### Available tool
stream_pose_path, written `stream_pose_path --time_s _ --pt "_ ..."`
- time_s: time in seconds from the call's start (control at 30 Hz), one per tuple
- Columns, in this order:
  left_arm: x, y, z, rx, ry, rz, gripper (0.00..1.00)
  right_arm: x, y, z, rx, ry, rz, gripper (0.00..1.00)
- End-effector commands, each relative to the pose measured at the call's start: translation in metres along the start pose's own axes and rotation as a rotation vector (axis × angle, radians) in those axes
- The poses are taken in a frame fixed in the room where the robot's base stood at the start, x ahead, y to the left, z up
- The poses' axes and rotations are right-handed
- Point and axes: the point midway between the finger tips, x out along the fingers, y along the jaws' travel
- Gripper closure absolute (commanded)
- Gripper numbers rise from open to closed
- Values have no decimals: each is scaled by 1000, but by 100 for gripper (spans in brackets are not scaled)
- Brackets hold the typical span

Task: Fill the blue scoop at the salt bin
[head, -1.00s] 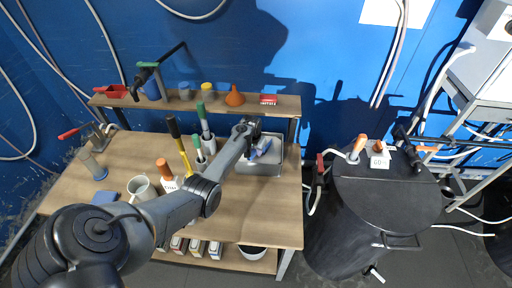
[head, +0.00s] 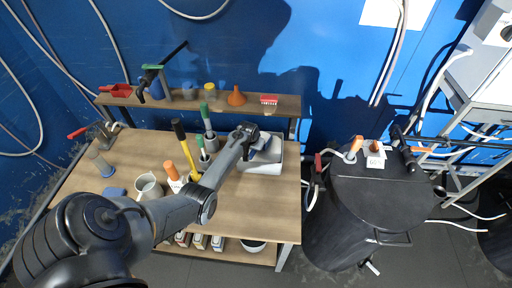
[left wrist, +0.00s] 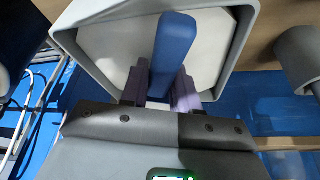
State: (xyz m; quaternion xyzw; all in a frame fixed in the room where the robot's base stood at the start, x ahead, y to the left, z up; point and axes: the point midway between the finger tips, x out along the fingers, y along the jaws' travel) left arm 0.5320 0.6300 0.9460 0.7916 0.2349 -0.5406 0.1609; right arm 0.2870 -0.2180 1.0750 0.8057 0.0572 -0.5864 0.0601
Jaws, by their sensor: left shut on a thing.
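My left gripper (head: 250,138) is over the salt bin (head: 262,168), at the right back of the wooden table. In the left wrist view, the gripper (left wrist: 160,92) is shut on the blue handle of the scoop (left wrist: 174,45). The handle stands out in front of the pale inside of the bin, whose grey rim (left wrist: 92,72) frames it. The scoop's bowl is hidden, so I cannot tell whether it holds salt. My right gripper is not in view.
A beaker (head: 146,186), an orange-topped bottle (head: 174,176) and tall-handled tools (head: 188,150) stand left of my forearm. A black drum (head: 385,205) stands right of the table. The table's front right is clear.

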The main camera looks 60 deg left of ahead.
Motion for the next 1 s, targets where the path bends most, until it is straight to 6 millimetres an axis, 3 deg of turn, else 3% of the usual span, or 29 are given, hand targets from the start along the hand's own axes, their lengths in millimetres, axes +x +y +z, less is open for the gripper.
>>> stream_pose_path --time_s 1.0 --pt "-47 0 -10 0 81 0 100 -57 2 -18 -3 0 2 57"
